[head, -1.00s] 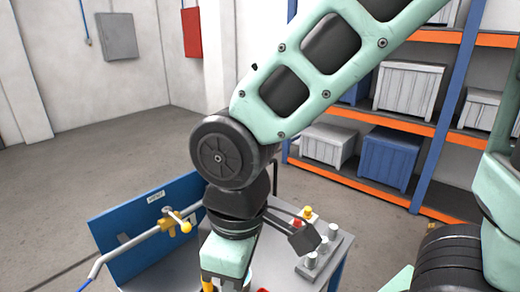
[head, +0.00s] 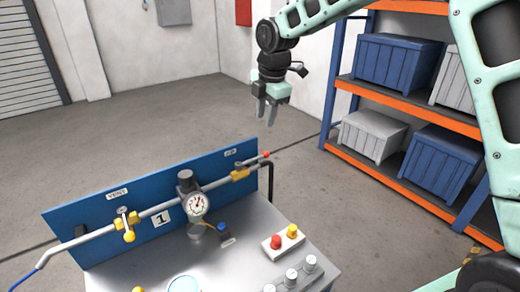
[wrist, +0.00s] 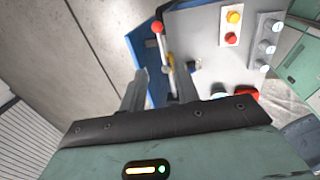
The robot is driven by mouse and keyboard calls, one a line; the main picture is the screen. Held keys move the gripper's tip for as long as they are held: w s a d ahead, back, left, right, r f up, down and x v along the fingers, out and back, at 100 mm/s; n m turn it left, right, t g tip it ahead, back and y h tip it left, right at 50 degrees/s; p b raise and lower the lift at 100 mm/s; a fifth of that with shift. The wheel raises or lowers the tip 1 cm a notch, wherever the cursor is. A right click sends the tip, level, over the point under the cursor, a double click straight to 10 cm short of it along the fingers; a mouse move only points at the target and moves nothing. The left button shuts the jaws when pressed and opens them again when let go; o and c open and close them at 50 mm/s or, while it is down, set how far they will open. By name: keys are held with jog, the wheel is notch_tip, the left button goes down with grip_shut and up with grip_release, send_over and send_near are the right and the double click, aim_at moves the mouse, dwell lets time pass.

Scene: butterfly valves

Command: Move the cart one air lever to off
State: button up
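The cart (head: 250,230) has a blue back panel (head: 90,228) with a "1" plate. A pipe runs along the panel. At its right end, under a small label too small to read surely, is a yellow valve body (head: 240,173). Its lever has a red tip (head: 266,154) and lies roughly along the pipe. The red tip also shows in the wrist view (wrist: 157,27), beyond the fingers. My gripper (head: 267,112) is open and empty, pointing down above and behind the panel's right end, apart from the lever. Its two fingers stand apart in the wrist view (wrist: 158,90).
A yellow vent lever (head: 128,236) and a gauge (head: 196,204) sit on the pipe to the left. A box with red and yellow buttons (head: 284,242) and grey knobs (head: 291,277) stand on the cart top. Shelves with crates (head: 399,60) are at the right.

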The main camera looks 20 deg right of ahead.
aim_at(259, 157)
jog(key=w+f+p, duration=0.1)
jog(key=f, duration=0.3)
jog(key=f+p, duration=0.1)
jog(key=f, duration=0.4)
jog(key=w+a+f+p, duration=0.1)
jog(key=f, duration=0.3)
jog(key=shift+w+f, duration=0.3)
jog(key=shift+f, duration=0.1)
grip_shut()
